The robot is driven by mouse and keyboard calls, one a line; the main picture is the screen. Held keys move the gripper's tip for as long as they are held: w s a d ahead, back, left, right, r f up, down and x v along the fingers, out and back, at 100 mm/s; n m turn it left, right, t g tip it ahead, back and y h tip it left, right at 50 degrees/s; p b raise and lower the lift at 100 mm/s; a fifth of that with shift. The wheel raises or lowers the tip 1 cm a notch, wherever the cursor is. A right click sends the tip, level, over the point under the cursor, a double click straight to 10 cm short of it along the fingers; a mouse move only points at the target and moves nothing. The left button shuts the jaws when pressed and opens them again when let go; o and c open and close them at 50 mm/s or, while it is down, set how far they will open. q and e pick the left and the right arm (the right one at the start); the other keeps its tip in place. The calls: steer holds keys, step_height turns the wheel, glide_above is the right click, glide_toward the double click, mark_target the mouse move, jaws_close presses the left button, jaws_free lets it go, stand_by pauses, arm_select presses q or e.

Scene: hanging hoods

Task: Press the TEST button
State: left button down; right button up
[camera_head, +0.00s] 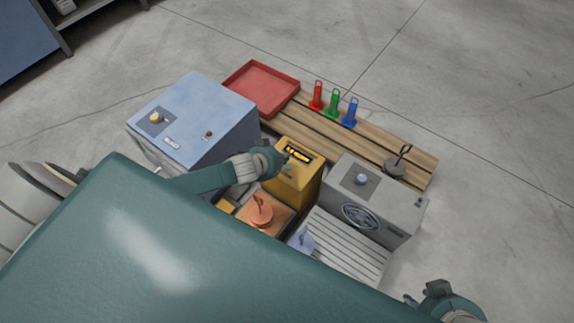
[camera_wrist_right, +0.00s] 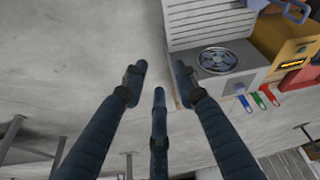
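No lettering reading TEST is legible, so I cannot tell which control is the TEST button. A blue-grey box (camera_head: 220,110) has a round yellow control (camera_head: 155,117), a small pale label (camera_head: 172,143) and a small dark switch (camera_head: 208,134) on top. A grey box (camera_head: 340,190) with a fan has a round blue control (camera_head: 361,180) on top. My left gripper (camera_head: 268,162) is between the blue-grey box and the yellow box (camera_head: 285,185); its finger opening is unclear. My right gripper (camera_head: 440,297) is at the lower right, apart from the boxes. In the right wrist view it is open and empty (camera_wrist_right: 158,78).
A dark ringed weight (camera_head: 395,167) stands near the grey box. The floor right of it is clear.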

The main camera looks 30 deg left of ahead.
arm_select(q)
steer(key=shift+r+p, duration=1.3)
